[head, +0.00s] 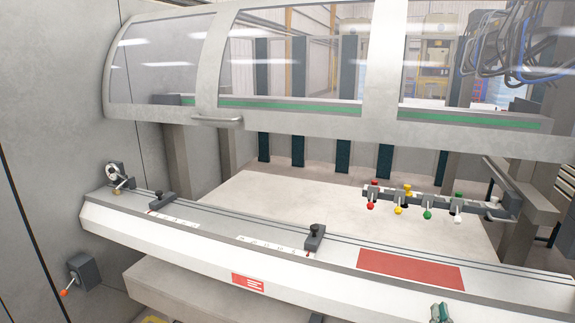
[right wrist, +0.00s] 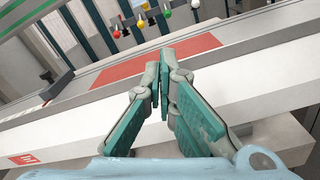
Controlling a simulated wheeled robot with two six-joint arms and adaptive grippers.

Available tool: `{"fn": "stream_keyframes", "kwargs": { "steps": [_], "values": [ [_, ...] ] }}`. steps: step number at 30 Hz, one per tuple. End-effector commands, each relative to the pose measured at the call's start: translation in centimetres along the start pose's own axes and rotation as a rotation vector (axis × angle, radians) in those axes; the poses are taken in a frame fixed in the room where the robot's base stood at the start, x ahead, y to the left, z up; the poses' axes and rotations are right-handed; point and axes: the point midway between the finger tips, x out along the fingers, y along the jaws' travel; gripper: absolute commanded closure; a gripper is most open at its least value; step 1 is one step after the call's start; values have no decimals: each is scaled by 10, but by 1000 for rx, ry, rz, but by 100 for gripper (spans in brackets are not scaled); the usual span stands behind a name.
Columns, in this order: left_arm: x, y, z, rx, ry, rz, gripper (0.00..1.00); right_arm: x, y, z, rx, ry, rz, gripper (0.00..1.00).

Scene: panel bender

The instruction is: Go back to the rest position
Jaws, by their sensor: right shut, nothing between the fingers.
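My right gripper (head: 439,312) shows at the bottom edge of the head view, in front of the white machine bed, below the red panel. In the right wrist view its two teal-padded fingers (right wrist: 165,62) are closed together with nothing between them. They point toward the red panel (right wrist: 130,66) on the bed and appear apart from it. The red panel also shows in the head view (head: 410,269). My left gripper is not in either view.
The white bed (head: 200,237) crosses the view, with black stops (head: 315,237) on it. A rail with coloured levers (head: 428,200) stands behind its right part. The windowed guard (head: 290,115) is above. A lever with an orange knob (head: 80,274) is at the lower left.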

Motion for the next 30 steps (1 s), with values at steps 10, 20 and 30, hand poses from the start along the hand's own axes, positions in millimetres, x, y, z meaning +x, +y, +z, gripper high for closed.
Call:
{"fn": "stream_keyframes", "kwargs": {
  "steps": [10,20,30],
  "values": [
    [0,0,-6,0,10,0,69,-8,-31,-86,652,193,-111,100],
    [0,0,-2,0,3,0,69,-91,-104,-238,1430,361,-567,100],
    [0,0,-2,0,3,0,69,-292,-200,-374,1979,144,-1337,100]
  ]
}}
